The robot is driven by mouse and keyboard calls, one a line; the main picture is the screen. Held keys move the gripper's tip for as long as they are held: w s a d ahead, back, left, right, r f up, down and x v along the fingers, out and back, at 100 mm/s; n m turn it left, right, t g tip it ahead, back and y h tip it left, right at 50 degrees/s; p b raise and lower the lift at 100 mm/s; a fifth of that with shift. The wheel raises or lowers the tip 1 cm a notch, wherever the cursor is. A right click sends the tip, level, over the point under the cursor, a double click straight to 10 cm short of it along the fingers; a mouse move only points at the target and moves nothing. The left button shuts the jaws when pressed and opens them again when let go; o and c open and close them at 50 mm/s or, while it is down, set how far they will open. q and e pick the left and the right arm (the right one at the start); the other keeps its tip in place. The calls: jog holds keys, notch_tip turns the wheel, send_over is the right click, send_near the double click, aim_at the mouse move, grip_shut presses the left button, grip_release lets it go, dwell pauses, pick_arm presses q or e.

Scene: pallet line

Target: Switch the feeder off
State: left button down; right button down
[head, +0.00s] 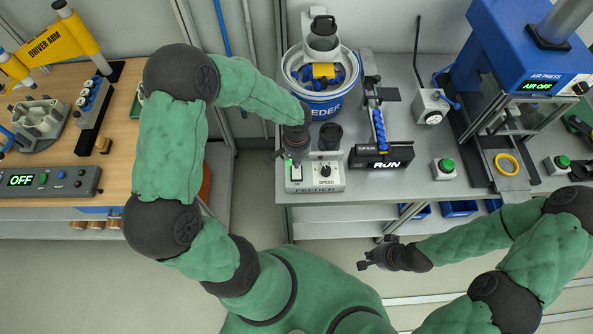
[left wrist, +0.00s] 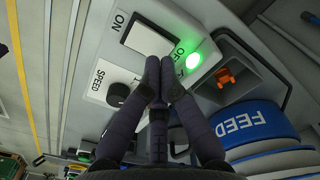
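The feeder's control box (head: 330,184) stands at the left front of the grey bench. Its rocker switch (left wrist: 150,38) is white in a black frame, marked ON at one end and OFF at the other. A green lamp (left wrist: 193,60) beside the OFF end is lit. My left gripper (left wrist: 161,82) has its fingertips together, empty, over the box close to the OFF end; contact cannot be told. In the head view my left gripper (head: 290,158) partly hides the box. My right gripper (head: 366,262) is away from the box, in front of the bench; its fingers are unclear.
The blue feeder bowl (head: 322,106) stands just behind the box. A SPEED knob (left wrist: 118,93) is beside the switch. A display (head: 386,164) reads RUN. A green button box (head: 445,168) and the blue air press (head: 520,45) stand to the right.

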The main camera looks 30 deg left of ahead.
pick_arm(q)
jog(key=shift+f+b, duration=1.05)
jog(key=shift+f, duration=0.1)
dwell(0.9)
jog(key=shift+r, duration=0.15)
jog(key=shift+r+p, duration=2.45)
jog(key=shift+r, duration=1)
jog(key=shift+f, duration=0.1)
